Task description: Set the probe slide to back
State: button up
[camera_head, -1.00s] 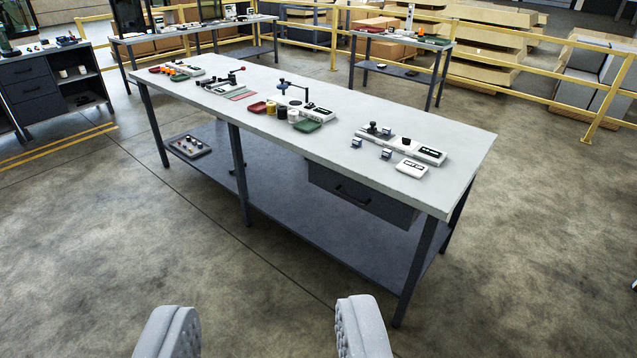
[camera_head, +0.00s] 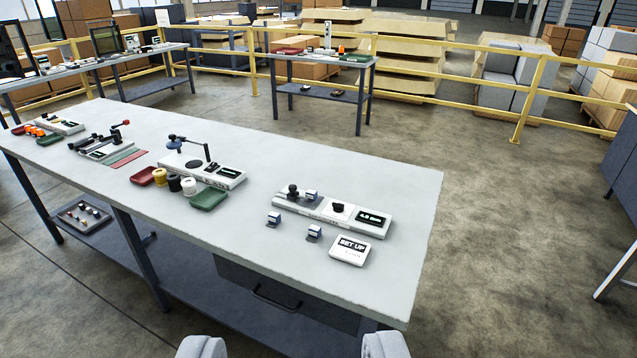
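My gripper (camera_head: 294,347) shows at the bottom edge, its two grey fingers wide apart with nothing between them. It is in front of the long workbench (camera_head: 390,190) and apart from it. At the bench's right end lies a long white device (camera_head: 315,207) with a black knob (camera_head: 293,192), a dark dial and a display that seems to read "4.0 mm". This may be the unit with the probe slide, but I cannot tell for sure. A second white device (camera_head: 228,173) with a dark jointed arm stands left of it. No slide marking is readable.
A white "SET UP" card (camera_head: 350,249) and small blue-white blocks (camera_head: 314,232) lie by the right device. Red (camera_head: 142,176) and green (camera_head: 209,198) trays and small jars stand mid-bench.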

aim_at(293, 195)
jog(key=u, duration=0.1)
jog(key=k, duration=0.65)
jog(key=z, duration=0.6)
jog(key=i, duration=2.7)
jog(key=u, duration=0.7)
